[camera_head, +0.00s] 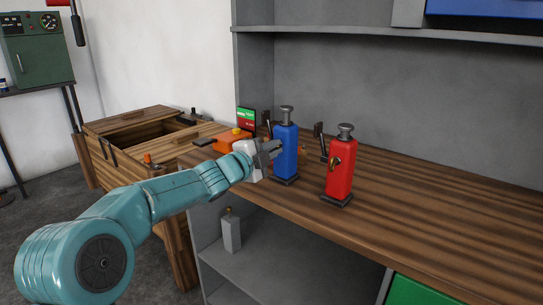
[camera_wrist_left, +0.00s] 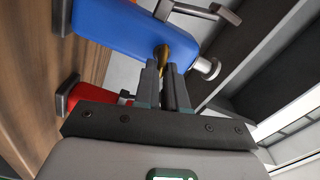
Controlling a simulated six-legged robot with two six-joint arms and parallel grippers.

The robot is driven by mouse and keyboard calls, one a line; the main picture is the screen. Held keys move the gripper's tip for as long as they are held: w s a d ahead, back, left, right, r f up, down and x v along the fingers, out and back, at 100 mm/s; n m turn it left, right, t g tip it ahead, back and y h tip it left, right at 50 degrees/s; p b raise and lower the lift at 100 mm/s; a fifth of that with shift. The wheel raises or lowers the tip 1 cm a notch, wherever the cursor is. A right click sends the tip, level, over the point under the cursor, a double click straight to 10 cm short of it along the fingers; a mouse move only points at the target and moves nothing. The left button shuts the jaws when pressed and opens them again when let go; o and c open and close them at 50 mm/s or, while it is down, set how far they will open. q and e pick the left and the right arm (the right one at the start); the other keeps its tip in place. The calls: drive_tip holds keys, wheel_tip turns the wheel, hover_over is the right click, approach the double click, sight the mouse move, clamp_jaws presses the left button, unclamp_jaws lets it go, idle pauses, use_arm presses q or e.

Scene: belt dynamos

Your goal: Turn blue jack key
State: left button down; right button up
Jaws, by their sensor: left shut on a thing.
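The blue jack (camera_head: 286,152) stands upright on the wooden workbench, left of the red jack. In the left wrist view its blue body (camera_wrist_left: 130,28) fills the upper part, turned on its side by the camera. The brass key (camera_wrist_left: 163,52) shows at the fingertips, on the face toward me. My left gripper (camera_head: 272,148) is at the front of the blue jack and is shut on the key; it also shows in the left wrist view (camera_wrist_left: 168,72). The fingers hide most of the key. My right gripper is not in view.
A red jack (camera_head: 340,171) with its own brass key stands close to the right. Orange tools (camera_head: 225,140) and a green and red box (camera_head: 246,118) lie behind my gripper. The bench top (camera_head: 440,205) is free at right. A shelf runs above.

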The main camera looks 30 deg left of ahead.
use_arm(q)
drive_tip(key=shift+f+m+b, duration=0.2)
drive_tip(key=shift+m+b, duration=0.55)
drive_tip(key=shift+m, duration=0.85)
drive_tip(key=c, duration=1.2)
unclamp_jaws()
drive_tip(key=shift+s, duration=0.1)
drive_tip(key=s+a, duration=0.1)
drive_tip(key=s, duration=1.5)
drive_tip(key=shift+a, duration=0.1)
